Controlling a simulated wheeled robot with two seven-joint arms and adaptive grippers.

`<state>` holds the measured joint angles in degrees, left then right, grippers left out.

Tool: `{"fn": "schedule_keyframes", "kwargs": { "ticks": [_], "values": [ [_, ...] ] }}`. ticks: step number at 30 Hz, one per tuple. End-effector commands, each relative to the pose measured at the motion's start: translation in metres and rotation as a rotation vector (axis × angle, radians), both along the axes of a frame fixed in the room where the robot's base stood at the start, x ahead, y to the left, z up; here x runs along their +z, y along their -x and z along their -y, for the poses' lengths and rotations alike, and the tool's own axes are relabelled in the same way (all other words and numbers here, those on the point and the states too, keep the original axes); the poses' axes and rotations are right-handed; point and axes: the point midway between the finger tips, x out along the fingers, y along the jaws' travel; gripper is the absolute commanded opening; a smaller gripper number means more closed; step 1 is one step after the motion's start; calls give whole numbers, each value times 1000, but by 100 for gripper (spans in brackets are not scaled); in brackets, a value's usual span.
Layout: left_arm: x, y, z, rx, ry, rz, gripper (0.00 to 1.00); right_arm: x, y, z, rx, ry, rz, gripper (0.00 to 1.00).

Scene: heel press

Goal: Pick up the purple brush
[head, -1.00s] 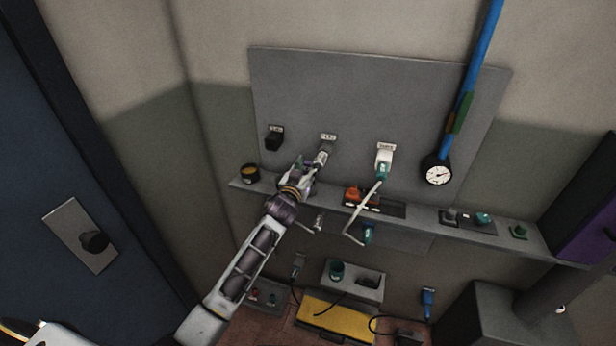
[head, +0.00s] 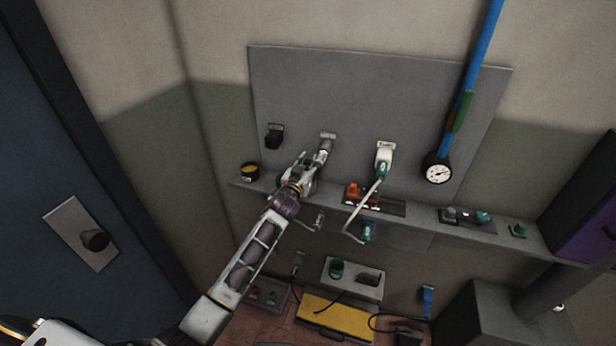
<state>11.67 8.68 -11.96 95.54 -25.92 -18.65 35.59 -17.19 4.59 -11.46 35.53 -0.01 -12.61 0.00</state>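My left gripper (head: 312,168) is at the grey wall panel (head: 390,90), just above the narrow shelf. Its fingers are small and overlap the things behind them, so I cannot tell whether they are open or shut. A grey fitting (head: 324,147) under a white label on the panel is right at the fingertips; touching or apart is unclear. I cannot make out the purple brush for certain; the gripper may hide it. My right gripper is not in view.
The shelf (head: 415,222) holds a dark cup (head: 250,172) with yellow contents, an orange item (head: 353,192) and small green and grey parts. A white fitting (head: 384,156) with a pale hose hangs to the right. A dial gauge (head: 438,168) hangs on a blue pipe.

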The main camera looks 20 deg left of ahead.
Motion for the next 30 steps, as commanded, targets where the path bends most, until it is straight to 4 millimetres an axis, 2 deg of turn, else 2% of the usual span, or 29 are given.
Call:
{"fn": "schedule_keyframes", "kwargs": {
  "ticks": [11,19,30],
  "values": [
    [1,0,0,0,0,1,0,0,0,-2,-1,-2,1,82],
    [9,4,0,0,-1,2,0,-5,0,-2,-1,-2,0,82],
    [52,4,0,-1,-1,3,0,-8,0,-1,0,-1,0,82]
  ]
}}
